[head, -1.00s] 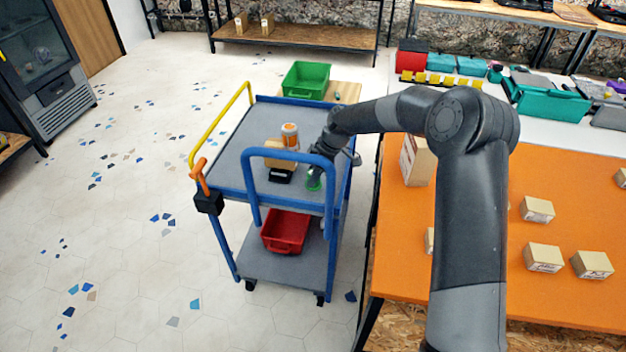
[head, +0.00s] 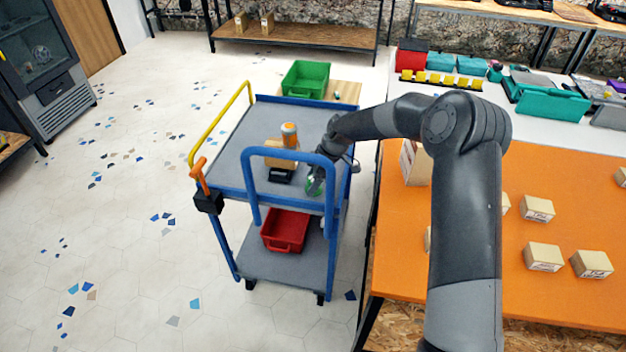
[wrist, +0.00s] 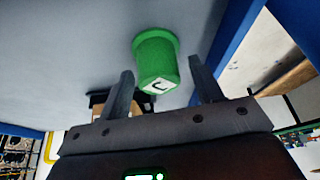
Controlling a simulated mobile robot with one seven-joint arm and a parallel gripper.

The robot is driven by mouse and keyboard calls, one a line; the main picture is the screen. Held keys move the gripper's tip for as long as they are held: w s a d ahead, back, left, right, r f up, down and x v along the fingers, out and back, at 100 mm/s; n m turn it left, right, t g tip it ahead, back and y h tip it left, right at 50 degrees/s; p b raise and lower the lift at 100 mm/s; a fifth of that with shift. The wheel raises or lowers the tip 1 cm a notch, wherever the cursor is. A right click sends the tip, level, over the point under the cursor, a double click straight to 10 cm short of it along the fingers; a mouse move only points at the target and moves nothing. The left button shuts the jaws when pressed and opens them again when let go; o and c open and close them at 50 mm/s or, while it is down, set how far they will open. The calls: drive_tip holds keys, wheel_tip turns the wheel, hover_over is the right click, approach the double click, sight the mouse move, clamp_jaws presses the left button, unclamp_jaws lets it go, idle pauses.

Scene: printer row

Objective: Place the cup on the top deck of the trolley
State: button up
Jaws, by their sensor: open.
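The green cup (head: 311,187) is at the near right part of the trolley's grey top deck (head: 232,150), partly hidden by my gripper and the blue handle. In the wrist view the cup (wrist: 157,58) appears against the deck, its wider end away from the camera and a letter on its near end. My gripper (wrist: 160,66) is open, with one finger on each side of the cup and a gap at both sides. In the head view my gripper (head: 317,178) is just above and beside the cup. Its fingertips are hard to make out there.
An orange-and-white container (head: 289,135), a cardboard box and a black item (head: 281,175) stand on the deck left of my gripper. The blue handle (head: 290,153) rises at the near edge. A red bin (head: 285,231) is on the lower deck. The orange table (head: 470,230) is at right.

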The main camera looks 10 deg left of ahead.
drive_tip(key=s+v, duration=0.1)
drive_tip(key=v, duration=1.1)
drive_tip(key=s+d+r+m+t+h, duration=0.25)
drive_tip(key=s+d+r+m, duration=0.25)
drive_tip(key=s+d+r, duration=0.45)
drive_tip(key=s+d+r+m+t+h, duration=0.1)
drive_tip(key=s+d+r+m, duration=0.45)
drive_tip(key=s, duration=0.25)
drive_tip(key=s+d+r+m+t+h, duration=0.1)
drive_tip(key=s+d+r+m+t, duration=0.1)
drive_tip(key=s+d+r+m, duration=0.35)
drive_tip(key=s+d+f+m, duration=0.2)
drive_tip(key=s+d+m, duration=0.2)
drive_tip(key=s, duration=0.8)
drive_tip(key=shift+s+d+t, duration=0.15)
drive_tip(key=shift+d+t, duration=0.3)
drive_tip(key=shift+d, duration=0.3)
